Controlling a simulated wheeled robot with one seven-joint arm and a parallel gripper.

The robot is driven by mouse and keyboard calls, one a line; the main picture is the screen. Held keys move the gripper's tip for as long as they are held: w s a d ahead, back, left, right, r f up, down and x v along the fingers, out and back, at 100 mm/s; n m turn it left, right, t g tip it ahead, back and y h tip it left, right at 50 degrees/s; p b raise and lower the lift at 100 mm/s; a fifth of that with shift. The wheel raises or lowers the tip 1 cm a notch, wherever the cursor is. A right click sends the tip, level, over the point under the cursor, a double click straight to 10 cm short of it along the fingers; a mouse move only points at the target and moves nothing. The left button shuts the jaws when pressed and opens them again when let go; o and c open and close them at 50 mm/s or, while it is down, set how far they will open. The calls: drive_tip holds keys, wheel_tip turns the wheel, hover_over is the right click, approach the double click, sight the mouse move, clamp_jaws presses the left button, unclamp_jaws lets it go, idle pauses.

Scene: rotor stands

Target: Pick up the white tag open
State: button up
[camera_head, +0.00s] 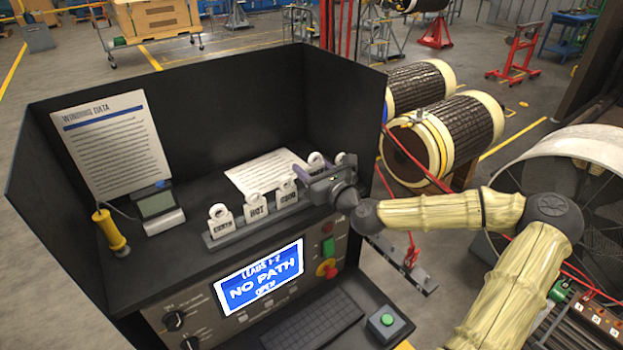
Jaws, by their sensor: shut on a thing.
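Several white tags with ring tops stand in a dark grey rack (213,243) on the console's ledge. The left tag (221,221) seems to read EARTH. The lettering on the second tag (254,208) and third tag (286,194) is too small to read surely. My gripper (312,178) is at the right end of the rack, shut on a white tag (316,160) whose ring shows above the jaws. Its label is hidden, so I cannot tell whether it is the open tag. Another white ring (341,158) shows just behind the gripper.
Dark panels (220,100) wall the ledge at the back and sides. The screen (258,278) below reads LEADS 1-2, NO PATH, OPEN.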

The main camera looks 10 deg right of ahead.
wheel_tip(320, 180, up, 7)
drive_tip(key=shift+b, duration=0.45)
drive_tip(key=shift+f, duration=0.2)
